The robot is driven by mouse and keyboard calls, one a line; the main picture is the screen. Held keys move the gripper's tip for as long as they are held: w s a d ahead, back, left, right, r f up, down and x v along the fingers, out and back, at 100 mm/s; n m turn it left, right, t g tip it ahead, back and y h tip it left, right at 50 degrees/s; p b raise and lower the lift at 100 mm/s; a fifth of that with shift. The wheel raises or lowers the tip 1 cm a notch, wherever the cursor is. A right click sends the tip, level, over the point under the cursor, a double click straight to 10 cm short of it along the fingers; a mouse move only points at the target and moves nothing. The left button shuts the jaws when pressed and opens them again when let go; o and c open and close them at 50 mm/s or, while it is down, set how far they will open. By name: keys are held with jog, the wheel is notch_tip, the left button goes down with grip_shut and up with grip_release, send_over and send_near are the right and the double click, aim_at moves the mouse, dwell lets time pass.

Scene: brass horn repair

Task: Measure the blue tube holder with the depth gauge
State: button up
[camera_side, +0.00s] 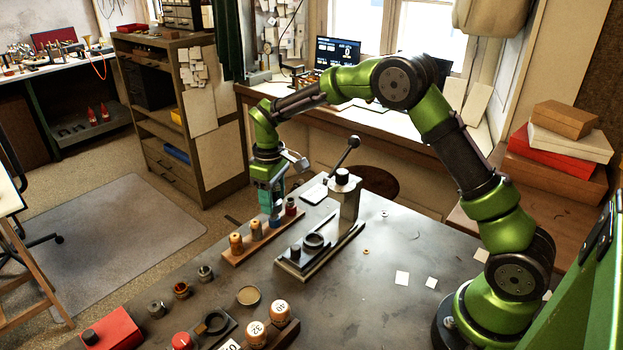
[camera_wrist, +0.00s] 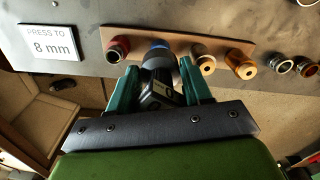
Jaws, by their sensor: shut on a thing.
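My gripper (camera_side: 273,208) is above the wooden rack (camera_side: 237,257), fingers pointing down. In the side view the blue holder (camera_side: 275,221) shows just below the fingertips. I cannot tell whether the gauge touches it.
A red holder (camera_wrist: 117,48) and two orange holders (camera_wrist: 203,60) flank the blue one closely on the rack. A lever press (camera_side: 342,195) stands to the right. A sign (camera_wrist: 50,46) reads "PRESS TO 8 mm". Loose metal rings (camera_side: 181,290) lie at front left.

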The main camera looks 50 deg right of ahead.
jog(key=shift+f, duration=1.25)
jog(key=o, duration=1.7)
jog(key=shift+r, duration=3.45)
